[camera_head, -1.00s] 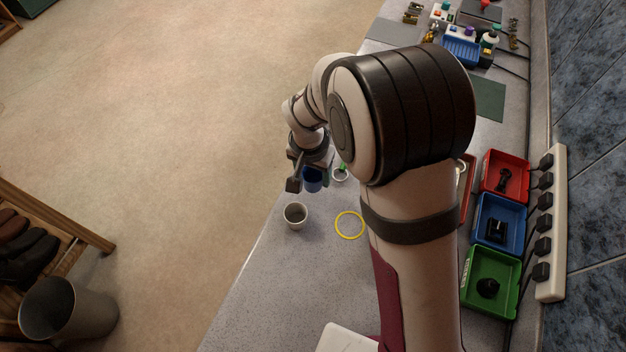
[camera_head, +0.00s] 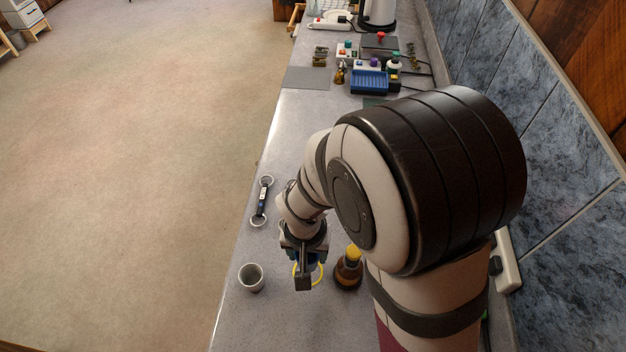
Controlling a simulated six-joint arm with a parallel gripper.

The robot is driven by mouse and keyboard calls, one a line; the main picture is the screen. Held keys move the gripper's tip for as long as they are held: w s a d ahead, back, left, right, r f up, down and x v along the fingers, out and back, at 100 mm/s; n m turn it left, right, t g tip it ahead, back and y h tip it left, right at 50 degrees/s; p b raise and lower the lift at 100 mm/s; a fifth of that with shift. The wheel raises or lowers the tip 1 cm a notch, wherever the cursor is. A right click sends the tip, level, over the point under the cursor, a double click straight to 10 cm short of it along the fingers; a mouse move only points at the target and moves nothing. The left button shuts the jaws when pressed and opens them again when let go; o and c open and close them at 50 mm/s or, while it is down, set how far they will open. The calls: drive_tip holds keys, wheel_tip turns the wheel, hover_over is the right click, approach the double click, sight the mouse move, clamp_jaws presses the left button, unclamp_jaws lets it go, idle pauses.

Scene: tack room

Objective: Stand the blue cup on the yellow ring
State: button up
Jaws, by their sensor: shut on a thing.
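My gripper (camera_head: 303,280) is shut on the blue cup (camera_head: 320,257), which is mostly hidden behind the fingers and wrist. The yellow ring (camera_head: 320,276) lies on the counter around and just behind the fingers in this view, partly covered by them. The cup appears over the ring's far part. I cannot tell whether its base touches the ring or hangs above it.
A grey cup (camera_head: 251,278) stands left of the ring, near the counter's edge. A brown bottle (camera_head: 348,272) with a yellow cap stands close on the right. A double-ended tool (camera_head: 262,201) lies farther back. The front counter is clear.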

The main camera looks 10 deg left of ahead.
wheel_tip(320, 180, down, 5)
drive_tip(key=shift+r, duration=0.2)
drive_tip(key=o, duration=1.3)
drive_tip(key=shift+f, duration=0.1)
wheel_tip(320, 180, up, 12)
drive_tip(key=s, duration=0.2)
drive_tip(key=s+d+r+m, duration=0.2)
drive_tip(key=s+d, duration=0.1)
drive_tip(key=s, duration=0.1)
drive_tip(key=s+d+r+m+g+y, duration=0.1)
drive_tip(key=s+d+r, duration=0.2)
drive_tip(key=s+d, duration=0.1)
drive_tip(key=s+d+r+m, duration=0.2)
drive_tip(key=s+d+r, duration=0.1)
drive_tip(key=s+d, duration=0.1)
drive_tip(key=shift+s+d+r+m+g+y, duration=0.15)
drive_tip(key=shift+s+m+g+y, duration=0.2)
drive_tip(key=shift+s, duration=0.25)
